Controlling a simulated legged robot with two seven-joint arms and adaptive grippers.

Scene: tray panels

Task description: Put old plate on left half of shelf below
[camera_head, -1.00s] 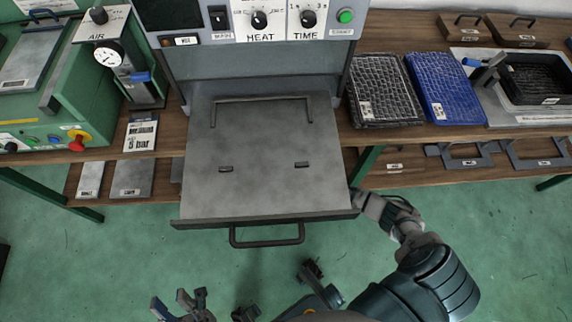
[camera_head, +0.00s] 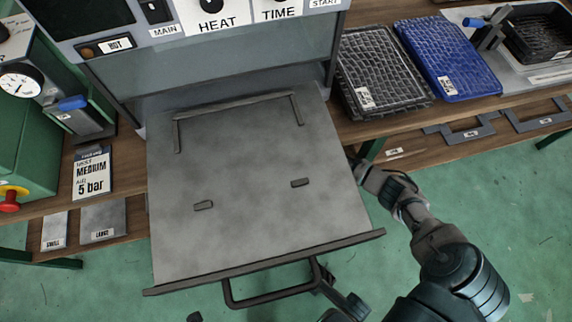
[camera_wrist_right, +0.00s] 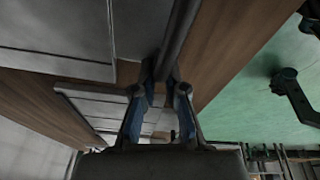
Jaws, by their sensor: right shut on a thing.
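In the right wrist view my right gripper (camera_wrist_right: 165,75) is shut on a thin dark grey piece (camera_wrist_right: 180,40) that runs up and away between its fingers. I cannot tell from its visible edge whether it is the old plate. In the head view my right arm reaches in at the right of the pulled-out grey drawer (camera_head: 245,215), and the fingertips are hidden. The lower shelf at left holds a small plate (camera_head: 54,231) and a large plate (camera_head: 103,221), lying flat. Only a dark tip (camera_head: 194,317), possibly my left gripper, shows at the bottom edge.
The drawer juts out over the lower shelf's middle and hides it. On the bench at right are a black mesh tray (camera_head: 385,70), a blue tray (camera_head: 447,60) and a black crate (camera_head: 540,35). Handled frames (camera_head: 473,133) lie on the lower shelf at right.

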